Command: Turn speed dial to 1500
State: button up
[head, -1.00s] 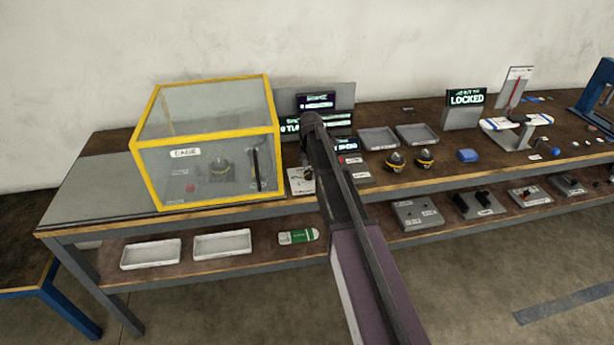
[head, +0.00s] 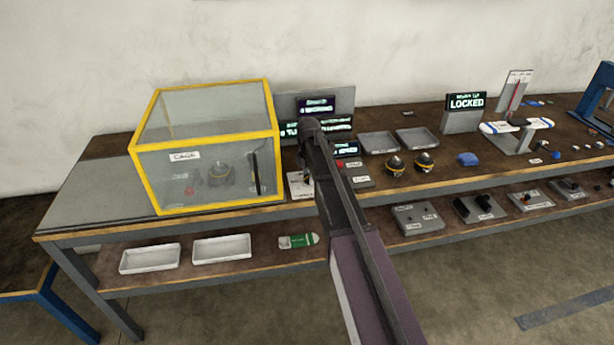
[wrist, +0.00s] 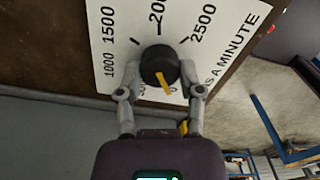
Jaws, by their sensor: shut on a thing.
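The speed dial (wrist: 157,62) is a round black knob with a yellow pointer, on a white plate (wrist: 112,18) marked 1000, 1500, 2000 and 2500. Its pointer aims down and slightly right in the wrist view, away from the 1500 mark at upper left. Marks near the pointer's tip are partly hidden. My gripper (wrist: 161,77) is shut on the dial, one finger on each side. In the head view my arm hides the dial, and only part of its pale plate (head: 296,187) shows at the bench's front edge.
A yellow-framed clear cage (head: 205,85) stands left of the plate. Lit displays (head: 317,105) stand behind it. Grey trays (head: 378,143) and two black-and-yellow round parts (head: 395,167) are to the right. White trays (head: 150,259) sit on the lower shelf.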

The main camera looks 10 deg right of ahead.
jog(key=shift+w+d+m, duration=0.1)
jog(key=shift+d+m, duration=0.1)
jog(key=shift+m, duration=0.1)
jog(key=shift+d+m, duration=0.15)
jog(key=shift+m, duration=0.95)
jog(key=m, duration=1.1)
jog(key=shift+s+m, duration=0.3)
jog(key=shift+s, duration=0.05)
jog(key=m, duration=0.4)
jog(key=shift+a+m, duration=0.2)
jog(key=shift+m, duration=0.1)
jog(key=m, duration=0.5)
jog(key=shift+s+a, duration=0.1)
jog(key=m, duration=0.5)
jog(key=shift+a+m, duration=0.15)
jog(key=shift+m, duration=0.15)
